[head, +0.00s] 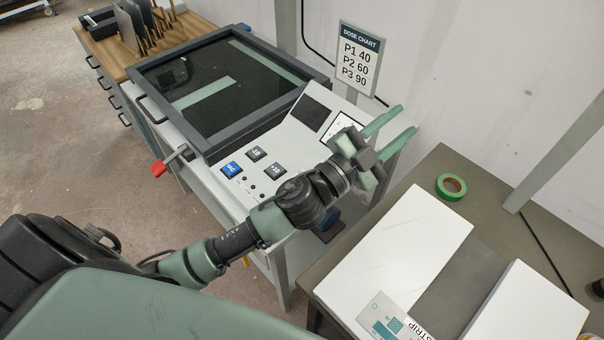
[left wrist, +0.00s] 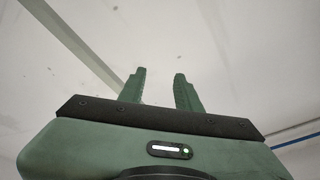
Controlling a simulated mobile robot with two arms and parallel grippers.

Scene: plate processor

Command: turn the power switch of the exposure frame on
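The exposure frame (head: 230,36) has a dark glass lid, which is down, and a white control panel (head: 300,135) on its near right side. The panel carries a blue VAC button (head: 231,169), grey buttons (head: 278,170), small knobs and a dark display (head: 310,114). I cannot make out which part is the power switch. A white dial plate (head: 342,124) is partly hidden by my left gripper (head: 407,120). That gripper is above the panel's right end, its fingers apart and empty, pointing up and right. The left wrist view shows the open fingers (left wrist: 159,82) against the wall. My right gripper is out of view.
A red-handled lever (head: 159,168) sticks out at the frame's left front. A dose chart sign (head: 358,58) stands behind the panel. At right, a dark table (head: 480,165) holds green tape (head: 451,187) and white boards (head: 400,245). My left forearm covers part of the panel.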

